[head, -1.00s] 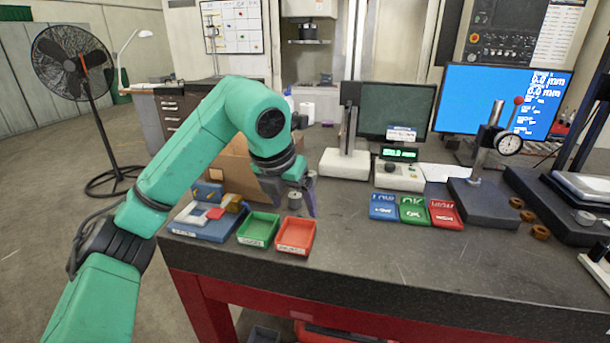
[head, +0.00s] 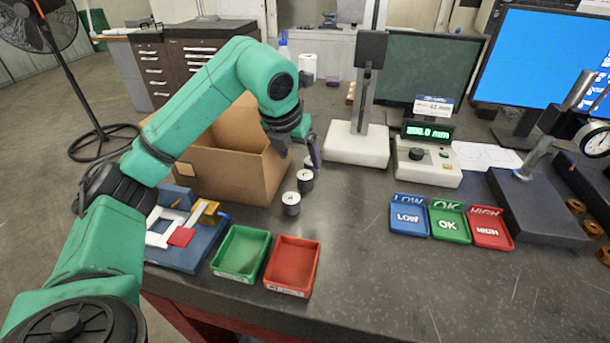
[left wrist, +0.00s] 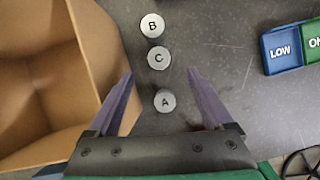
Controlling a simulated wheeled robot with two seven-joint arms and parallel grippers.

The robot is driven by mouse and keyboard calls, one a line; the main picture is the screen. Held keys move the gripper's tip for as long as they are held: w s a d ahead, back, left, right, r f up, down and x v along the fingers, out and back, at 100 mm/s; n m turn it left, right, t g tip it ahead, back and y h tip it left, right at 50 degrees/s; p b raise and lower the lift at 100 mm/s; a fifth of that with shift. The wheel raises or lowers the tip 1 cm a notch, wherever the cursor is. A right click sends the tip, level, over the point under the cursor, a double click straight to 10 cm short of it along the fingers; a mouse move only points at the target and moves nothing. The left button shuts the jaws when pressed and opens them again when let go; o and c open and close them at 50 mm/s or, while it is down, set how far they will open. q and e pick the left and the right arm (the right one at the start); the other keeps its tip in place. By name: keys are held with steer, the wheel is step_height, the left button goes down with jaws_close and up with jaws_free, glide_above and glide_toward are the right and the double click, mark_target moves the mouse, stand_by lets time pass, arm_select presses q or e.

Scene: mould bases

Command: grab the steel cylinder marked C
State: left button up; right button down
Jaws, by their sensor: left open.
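Steel cylinder C (left wrist: 158,58) stands upright in the middle of a row of three, with its letter facing up. Cylinder B (left wrist: 152,25) is just beyond it and cylinder A (left wrist: 165,100) is on the near side. In the head view C (head: 305,182) stands behind A (head: 291,203); B is mostly hidden by my gripper. My left gripper (left wrist: 160,76) is open and empty, its fingertips pointing toward C from either side in the wrist view, with A between the fingers. In the head view the left gripper (head: 301,155) is over the far end of the row. My right gripper is not in view.
An open cardboard box (head: 228,170) stands close left of the cylinders. Green (head: 240,252) and red (head: 292,264) trays lie in front. A gauge stand (head: 357,145) is behind, right. LOW (head: 408,216), OK and HIGH trays are at right; the table between is clear.

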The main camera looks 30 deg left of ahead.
mark_target(305, 174)
arm_select(q)
steer(key=p+x, duration=0.2)
steer(key=x, duration=0.7)
steer(key=shift+a+p, duration=0.1)
steer(key=shift+p, duration=0.2)
steer(key=shift+f, duration=0.3)
steer(key=shift+w, duration=0.1)
steer(key=c, duration=0.7)
steer(key=shift+r, duration=0.1)
jaws_close()
